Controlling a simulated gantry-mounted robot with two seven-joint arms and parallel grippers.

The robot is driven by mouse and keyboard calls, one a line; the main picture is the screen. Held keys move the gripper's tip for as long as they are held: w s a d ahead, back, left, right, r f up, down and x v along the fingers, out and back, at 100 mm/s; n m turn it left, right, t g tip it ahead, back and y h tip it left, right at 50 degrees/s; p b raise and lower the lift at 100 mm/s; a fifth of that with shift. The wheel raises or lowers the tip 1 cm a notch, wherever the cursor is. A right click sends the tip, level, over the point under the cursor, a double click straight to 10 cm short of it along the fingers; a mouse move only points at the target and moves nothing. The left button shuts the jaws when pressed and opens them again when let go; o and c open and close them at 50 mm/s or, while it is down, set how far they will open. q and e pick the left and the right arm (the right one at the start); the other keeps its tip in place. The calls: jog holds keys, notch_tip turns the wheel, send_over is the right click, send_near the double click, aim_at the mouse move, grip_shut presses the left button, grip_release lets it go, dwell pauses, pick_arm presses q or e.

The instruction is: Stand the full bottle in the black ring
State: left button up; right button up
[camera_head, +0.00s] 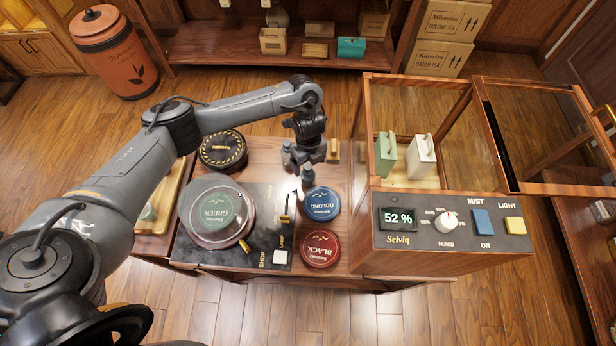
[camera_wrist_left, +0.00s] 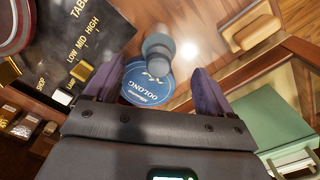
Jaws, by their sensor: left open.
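My left gripper (camera_head: 306,166) points down over the table, its jaws open. A teal bottle (camera_head: 308,174) stands just below it, partly hidden. In the left wrist view a grey-blue bottle (camera_wrist_left: 158,46) shows from above, beyond the open fingers (camera_wrist_left: 157,85), which do not close on it. How full either bottle is I cannot tell. Round tins or discs read OOLONG in blue (camera_head: 322,204), BLACK in red (camera_head: 320,248) and GREEN (camera_head: 216,211) under a clear cover. No plain black ring is clear to me.
A black round item with yellow stripes (camera_head: 222,150) lies at the back left. A dark control panel (camera_head: 265,225) is left of the tins. A glass-sided cabinet (camera_head: 440,185) with two canisters stands at right. A wooden tray (camera_head: 165,205) is at left.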

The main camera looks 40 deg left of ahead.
aim_at(308, 167)
pick_arm(q)
notch_tip(308, 167, down, 4)
jog(key=shift+s+r+b, duration=0.15)
jog(key=shift+b, duration=0.6)
jog(key=shift+f, duration=0.5)
jog(key=shift+r, duration=0.1)
jog(key=c, duration=1.4)
